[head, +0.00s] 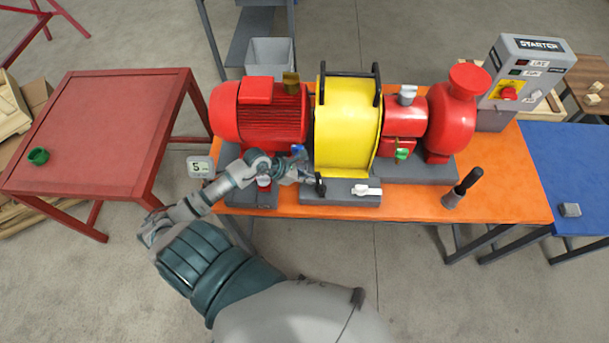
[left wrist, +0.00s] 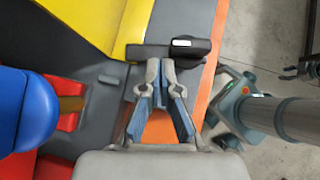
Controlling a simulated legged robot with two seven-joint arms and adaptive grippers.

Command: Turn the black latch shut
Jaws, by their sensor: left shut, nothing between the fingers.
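The black latch (head: 320,187) is at the front edge of the pump skid's grey base, below the yellow guard (head: 340,125). In the left wrist view the black latch (left wrist: 190,50) is a dark bar lying across the picture, just beyond my fingertips. My left gripper (head: 312,178) is shut and empty, its tips close to the latch. In the left wrist view its tips (left wrist: 160,64) seem to meet the latch's near side; I cannot tell if they touch.
A white latch (head: 368,190) sits right of the black one. A red motor (head: 258,115) and red pump (head: 450,120) flank the guard. A dark-handled tool (head: 462,188) stands on the orange table (head: 510,190). A blue valve handle (left wrist: 35,110) is left of my gripper.

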